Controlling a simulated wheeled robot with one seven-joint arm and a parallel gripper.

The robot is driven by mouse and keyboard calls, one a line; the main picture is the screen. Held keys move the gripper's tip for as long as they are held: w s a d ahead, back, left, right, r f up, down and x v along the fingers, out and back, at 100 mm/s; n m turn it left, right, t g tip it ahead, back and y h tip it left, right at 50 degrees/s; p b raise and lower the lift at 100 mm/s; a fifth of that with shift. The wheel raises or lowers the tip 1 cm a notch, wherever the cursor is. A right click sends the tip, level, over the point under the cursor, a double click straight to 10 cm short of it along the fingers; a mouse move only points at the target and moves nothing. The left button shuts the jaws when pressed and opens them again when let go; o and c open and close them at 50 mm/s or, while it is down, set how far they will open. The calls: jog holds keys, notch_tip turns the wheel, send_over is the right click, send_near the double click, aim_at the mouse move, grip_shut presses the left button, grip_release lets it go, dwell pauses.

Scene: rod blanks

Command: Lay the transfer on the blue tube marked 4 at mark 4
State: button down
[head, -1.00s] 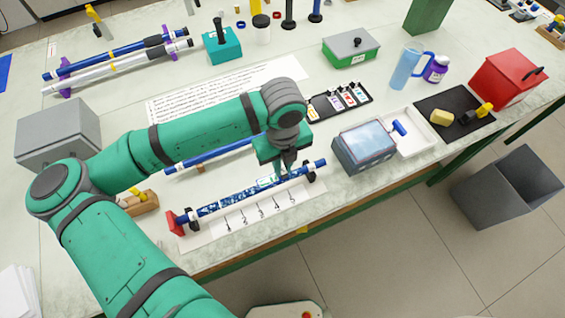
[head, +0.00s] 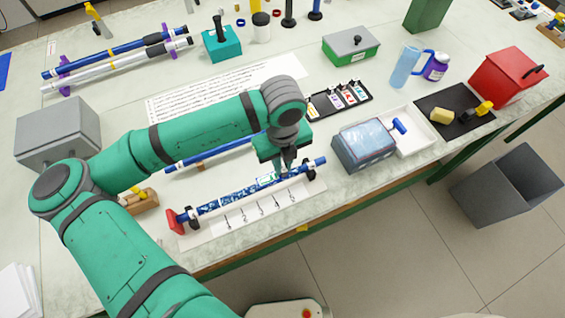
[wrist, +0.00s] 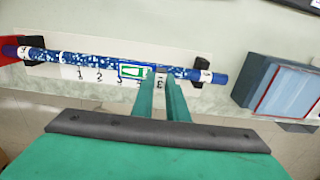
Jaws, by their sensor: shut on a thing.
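The blue tube (head: 225,203), speckled white, lies across black supports above a white strip with marks; it also shows in the wrist view (wrist: 85,61). A white tag near its right end (wrist: 205,76) carries a mark too small to read surely. The transfer (wrist: 133,71), a white label with a green border, is at the tube, right of its middle; I cannot tell whether it touches. My gripper (wrist: 160,76) is shut on the transfer's right edge, just over the tube. It also shows in the head view (head: 286,174). Marks 1, 2 and 3 show below the tube; mark 4 is not clear.
A red block (head: 176,221) stands at the tube's left end. A grey-blue box (head: 364,148) stands close on the right, beside a white tray (head: 420,140). Another blue tube (head: 205,155) lies behind, partly hidden by my arm. A label rack (head: 338,98) stands further back.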

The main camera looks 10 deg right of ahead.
jog(key=shift+f, duration=0.65)
dwell(1.5)
jog(key=shift+r, duration=0.1)
jog(key=shift+r, duration=3.45)
